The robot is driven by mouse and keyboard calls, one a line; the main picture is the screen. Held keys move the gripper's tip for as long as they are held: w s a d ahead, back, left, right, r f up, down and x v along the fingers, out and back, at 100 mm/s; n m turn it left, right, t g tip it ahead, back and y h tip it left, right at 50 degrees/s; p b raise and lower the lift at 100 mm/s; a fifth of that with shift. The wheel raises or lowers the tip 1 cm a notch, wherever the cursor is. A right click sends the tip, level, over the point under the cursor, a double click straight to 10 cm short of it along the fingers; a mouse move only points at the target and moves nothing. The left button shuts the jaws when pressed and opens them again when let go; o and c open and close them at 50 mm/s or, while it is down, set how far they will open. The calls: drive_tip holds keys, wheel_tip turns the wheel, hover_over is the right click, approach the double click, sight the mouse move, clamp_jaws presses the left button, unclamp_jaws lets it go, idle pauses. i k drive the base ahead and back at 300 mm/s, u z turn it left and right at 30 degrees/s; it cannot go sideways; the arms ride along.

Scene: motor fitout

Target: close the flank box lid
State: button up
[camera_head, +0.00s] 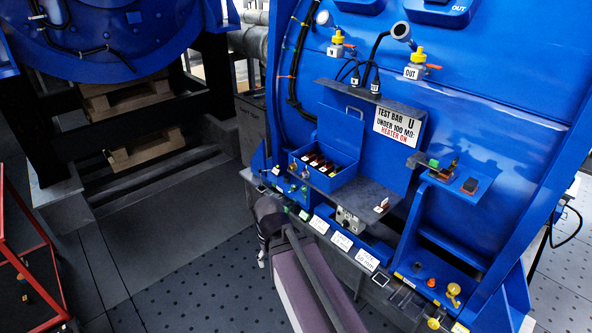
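The flank box (335,178) is a small blue box mounted low on the front of the big blue machine. It stands open, with a row of small coloured terminals showing inside. Its blue lid (341,130) is raised upright behind the opening, with a small handle at its top edge. Part of my arm rises from the bottom edge, ending in a dark joint left of and below the box, apart from it. I cannot make out my gripper's fingers in this view.
Cables and yellow valves (416,58) are above. A grey shelf (355,195) with a small switch unit lies in front. White labels (341,241) line the lower ledge. A red frame (32,262) stands at left; the floor between is clear.

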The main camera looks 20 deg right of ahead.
sight(342, 131)
drive_tip(key=k, duration=1.35)
drive_tip(key=z, duration=0.6)
drive_tip(key=i, duration=1.45)
drive_tip(key=u, duration=0.05)
